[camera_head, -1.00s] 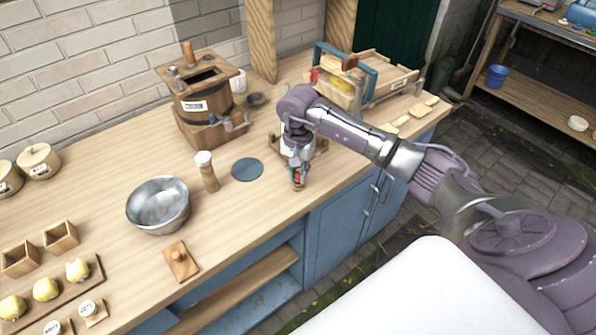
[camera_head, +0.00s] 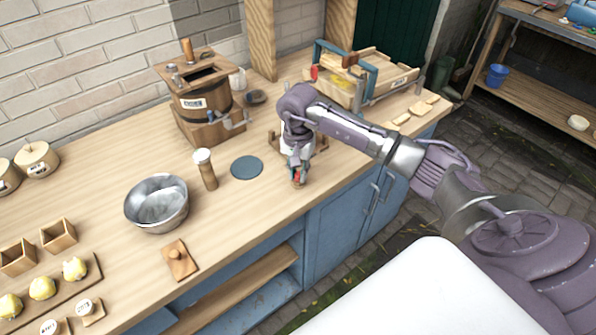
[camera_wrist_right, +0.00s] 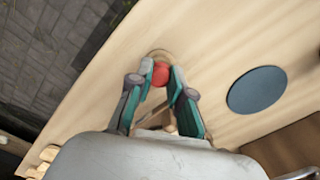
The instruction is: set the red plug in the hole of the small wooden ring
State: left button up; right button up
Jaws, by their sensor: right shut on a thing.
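The red plug (camera_wrist_right: 160,73) is between the fingertips of my right gripper (camera_wrist_right: 161,72) in the right wrist view, and the fingers are shut on it. The small wooden ring (camera_wrist_right: 158,54) shows as a pale round edge just behind the plug. The gripper hides part of the ring, so I cannot tell whether the plug is in its hole or above it. In the head view my right gripper (camera_head: 298,177) points down near the front edge of the bench, with a bit of red at its tips. My left gripper is not in view.
A blue-grey disc (camera_head: 247,167) lies left of the gripper on the bench (camera_head: 225,215). A wooden pepper-mill-like cylinder (camera_head: 206,170) and a metal bowl (camera_head: 157,204) stand further left. A wooden churn (camera_head: 200,103) and a slatted wooden box (camera_head: 375,85) stand behind.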

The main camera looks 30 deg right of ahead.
jog(key=o, duration=0.8)
jog(key=c, duration=0.4)
jog(key=shift+o, duration=0.2)
jog(key=shift+r, duration=0.1)
jog(key=shift+r+p, duration=1.9)
jog(key=shift+r, duration=1.6)
